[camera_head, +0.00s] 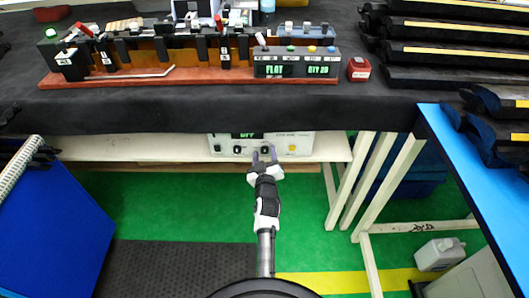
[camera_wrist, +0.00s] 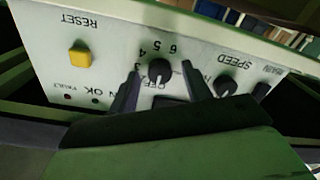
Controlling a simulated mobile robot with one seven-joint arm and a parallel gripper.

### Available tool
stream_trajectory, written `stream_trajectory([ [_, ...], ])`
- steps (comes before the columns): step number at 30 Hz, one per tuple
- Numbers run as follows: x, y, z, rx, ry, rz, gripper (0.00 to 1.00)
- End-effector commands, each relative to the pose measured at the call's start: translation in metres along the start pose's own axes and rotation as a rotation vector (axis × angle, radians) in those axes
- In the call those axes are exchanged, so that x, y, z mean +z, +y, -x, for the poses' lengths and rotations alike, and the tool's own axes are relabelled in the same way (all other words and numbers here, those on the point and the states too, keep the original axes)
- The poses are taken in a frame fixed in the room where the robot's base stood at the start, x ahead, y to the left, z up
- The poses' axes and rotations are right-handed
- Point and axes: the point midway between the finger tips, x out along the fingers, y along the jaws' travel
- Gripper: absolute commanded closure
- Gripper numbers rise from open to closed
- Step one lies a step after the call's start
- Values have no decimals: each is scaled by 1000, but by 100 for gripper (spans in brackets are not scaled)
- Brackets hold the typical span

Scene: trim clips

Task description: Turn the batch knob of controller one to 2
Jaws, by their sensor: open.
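The white controller (camera_head: 304,144) sits on the shelf under the bench, with a lit green display partly under the bench edge. My gripper (camera_head: 264,156) is open in front of its panel. In the wrist view, the panel appears upside down. A black knob (camera_wrist: 160,71) there is between my open fingers, with numbers 3 to 6 visible around it. Its label is partly hidden, and I cannot tell its pointer setting or whether a finger touches it. A second knob (camera_wrist: 223,86), by the word SPEED, lies right of the fingers. A yellow RESET button (camera_wrist: 80,57) is at left.
The bench top (camera_head: 210,115) overhangs the controller. White table legs (camera_head: 350,180) stand to the right of the arm, a blue panel (camera_head: 50,230) at left. A clip fixture (camera_head: 130,80) and a red box (camera_head: 359,69) are on the bench. Green floor below is open.

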Motion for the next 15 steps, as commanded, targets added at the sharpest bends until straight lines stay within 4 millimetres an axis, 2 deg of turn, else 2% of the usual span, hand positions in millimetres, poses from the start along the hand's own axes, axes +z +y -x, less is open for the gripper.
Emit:
stream_trajectory([
  [5,0,0,0,0,0,0,51],
  [15,0,0,0,0,0,0,95],
])
